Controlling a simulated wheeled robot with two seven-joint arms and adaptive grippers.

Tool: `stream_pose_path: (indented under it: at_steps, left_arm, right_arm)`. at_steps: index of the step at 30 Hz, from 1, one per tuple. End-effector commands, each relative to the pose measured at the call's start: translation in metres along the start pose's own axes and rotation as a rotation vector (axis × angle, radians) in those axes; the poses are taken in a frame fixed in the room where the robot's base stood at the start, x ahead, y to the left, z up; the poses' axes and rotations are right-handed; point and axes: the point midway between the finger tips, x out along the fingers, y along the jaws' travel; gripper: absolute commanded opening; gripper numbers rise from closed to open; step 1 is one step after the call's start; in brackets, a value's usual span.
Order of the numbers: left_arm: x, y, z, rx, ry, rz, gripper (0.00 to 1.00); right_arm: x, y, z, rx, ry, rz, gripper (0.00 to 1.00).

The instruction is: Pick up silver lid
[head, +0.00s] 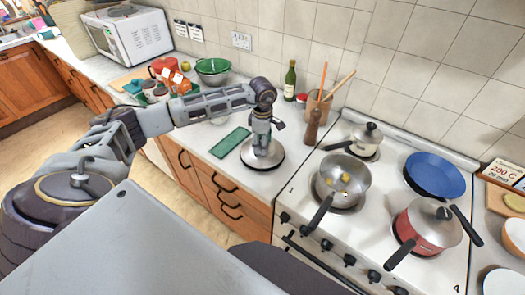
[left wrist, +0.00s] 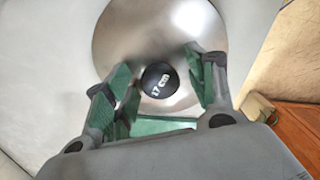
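The silver lid (head: 263,157) lies on the white counter left of the stove. My left gripper (head: 262,142) points down right above the lid. In the left wrist view, my left gripper (left wrist: 160,88) is open, with its green-padded fingers on either side of the knob and a gap to it. I cannot tell exactly how high the fingertips are above the lid. My right gripper is not in view.
A green mat (head: 230,142) lies just left of the lid. The stove (head: 300,215) at right carries an open pan (head: 343,178), a lidded pot (head: 366,140), a blue pan (head: 434,175) and a red pot (head: 428,228). A pepper mill (head: 312,127) and a green bottle (head: 290,80) stand behind.

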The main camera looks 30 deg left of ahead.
Motion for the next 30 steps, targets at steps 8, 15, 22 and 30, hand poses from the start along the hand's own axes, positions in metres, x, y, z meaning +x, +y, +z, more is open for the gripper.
stream_pose_path:
  at_steps: [8,15,22,30]
  left_arm:
    - [0.0,0.0,0.0,0.0,0.0,0.0,0.16]
    - [-0.001,0.0,0.0,0.0,0.0,0.001,0.04]
    - [-0.005,0.001,0.0,0.0,-0.001,0.002,0.04]
    - [-0.03,0.001,0.001,0.0,-0.002,0.004,0.03]
  right_arm:
    - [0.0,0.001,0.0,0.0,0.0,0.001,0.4]
    - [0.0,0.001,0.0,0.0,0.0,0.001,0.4]
    - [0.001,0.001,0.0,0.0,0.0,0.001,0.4]
    - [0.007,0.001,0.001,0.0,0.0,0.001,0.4]
